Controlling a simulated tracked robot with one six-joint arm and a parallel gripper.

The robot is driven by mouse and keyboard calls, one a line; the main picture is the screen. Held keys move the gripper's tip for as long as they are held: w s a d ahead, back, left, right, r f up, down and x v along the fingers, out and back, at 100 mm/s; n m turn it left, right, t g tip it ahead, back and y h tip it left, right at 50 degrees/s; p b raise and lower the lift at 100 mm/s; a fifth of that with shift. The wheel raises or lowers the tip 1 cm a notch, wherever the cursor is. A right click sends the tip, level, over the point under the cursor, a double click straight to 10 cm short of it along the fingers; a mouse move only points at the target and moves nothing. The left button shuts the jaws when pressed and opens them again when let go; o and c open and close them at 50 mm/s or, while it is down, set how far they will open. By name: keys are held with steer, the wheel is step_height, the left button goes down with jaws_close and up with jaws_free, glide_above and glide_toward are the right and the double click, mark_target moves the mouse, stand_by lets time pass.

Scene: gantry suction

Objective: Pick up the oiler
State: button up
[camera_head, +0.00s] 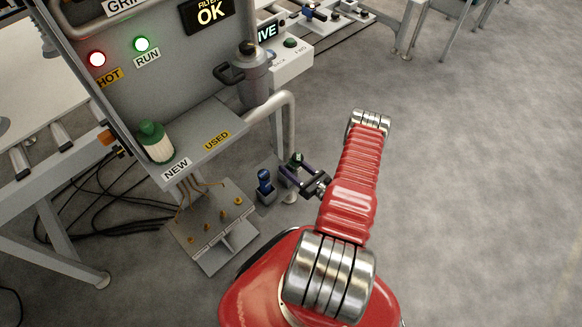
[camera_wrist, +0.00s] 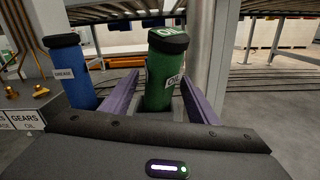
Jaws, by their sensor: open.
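The oiler is a green bottle with a black cap and "OIL" lettering (camera_wrist: 164,62), upright in the middle of the wrist view. My gripper (camera_wrist: 160,84) is open, with one purple finger on each side of the oiler; I cannot tell whether either touches it. In the head view the oiler's green top (camera_head: 296,159) shows at the tips of my gripper (camera_head: 291,168), low beside the cabinet.
A blue bottle labelled "GREASE" (camera_wrist: 70,70) stands close on the left, outside my left finger; it also shows in the head view (camera_head: 264,182). A grey pipe post (camera_head: 290,140) rises behind. The floor at right is clear.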

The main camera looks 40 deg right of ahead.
mark_target(303, 158)
steer(key=shift+c, duration=0.6)
jaws_close()
steer(key=shift+s+d+r, duration=0.2)
steer(key=shift+r, duration=0.6)
steer(key=s+r, duration=0.1)
steer(key=r, duration=0.2)
steer(key=d+r, duration=0.1)
steer(key=r, duration=0.2)
steer(key=s+d+r, duration=0.1)
steer(key=r, duration=0.2)
steer(key=shift+s+r, duration=0.3)
steer(key=s, duration=1.4)
steer(key=shift+d, duration=0.3)
steer(key=shift+r, duration=0.1)
